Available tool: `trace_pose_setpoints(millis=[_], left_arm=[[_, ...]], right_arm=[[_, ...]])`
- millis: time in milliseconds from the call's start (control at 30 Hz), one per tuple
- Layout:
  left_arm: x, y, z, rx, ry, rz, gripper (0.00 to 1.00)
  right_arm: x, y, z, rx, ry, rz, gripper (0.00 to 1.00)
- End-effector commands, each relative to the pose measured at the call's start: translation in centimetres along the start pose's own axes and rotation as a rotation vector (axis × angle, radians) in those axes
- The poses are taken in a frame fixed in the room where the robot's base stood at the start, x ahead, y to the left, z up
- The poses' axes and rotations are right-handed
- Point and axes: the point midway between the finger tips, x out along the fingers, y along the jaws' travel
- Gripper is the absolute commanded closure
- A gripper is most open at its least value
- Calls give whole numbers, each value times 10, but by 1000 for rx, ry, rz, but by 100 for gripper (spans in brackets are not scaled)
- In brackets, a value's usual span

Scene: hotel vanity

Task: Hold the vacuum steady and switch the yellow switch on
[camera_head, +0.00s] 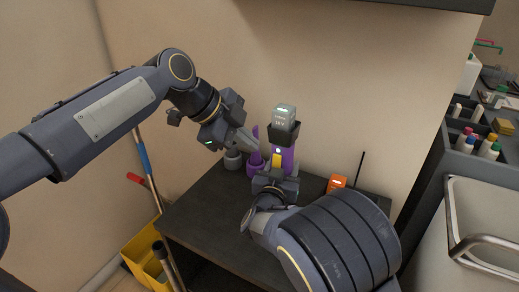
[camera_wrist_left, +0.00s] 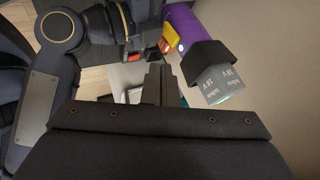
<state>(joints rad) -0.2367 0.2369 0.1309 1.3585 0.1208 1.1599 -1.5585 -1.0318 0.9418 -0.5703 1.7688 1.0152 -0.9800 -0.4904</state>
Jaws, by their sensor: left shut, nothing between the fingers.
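The vacuum (camera_head: 289,158) is purple with a black collar and a grey battery block on top. It stands upright on the dark cabinet top, and also shows in the left wrist view (camera_wrist_left: 190,28). The yellow switch (camera_head: 276,160) is on its near side, and shows in the left wrist view (camera_wrist_left: 172,41). My left gripper (camera_head: 254,147) is shut and empty, just left of the vacuum and apart from the switch; its fingers show in the wrist view (camera_wrist_left: 162,85). My right gripper (camera_head: 275,184) is at the vacuum's lower front; its fingers are hidden, so its grip is unclear.
A purple part (camera_head: 255,162) and a grey cup-like piece (camera_head: 233,160) stand left of the vacuum. An orange box (camera_head: 337,183) stands to its right. The wall is close behind. A yellow bucket (camera_head: 143,254) is on the floor at left; a cart (camera_head: 490,205) is at right.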

Motion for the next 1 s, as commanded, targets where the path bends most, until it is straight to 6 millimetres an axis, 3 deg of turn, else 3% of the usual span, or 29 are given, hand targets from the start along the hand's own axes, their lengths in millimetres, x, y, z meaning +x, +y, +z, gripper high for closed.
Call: trace_pose_setpoints(millis=[100, 300, 800, 833, 1000], left_arm=[[-24, -8, -1, 0, 0, -5, 100], [-49, -14, -2, 1, 0, -2, 100], [-56, -15, -3, 1, 0, 1, 100], [-56, -15, -3, 1, 0, 1, 100], [-56, -15, -3, 1, 0, 1, 100]], right_arm=[[0, 0, 0, 0, 1, 0, 85], [0, 0, 0, 0, 1, 1, 85], [0, 1, 0, -1, 1, 2, 85], [0, 1, 0, -1, 1, 2, 47], [0, 1, 0, 0, 1, 2, 25]])
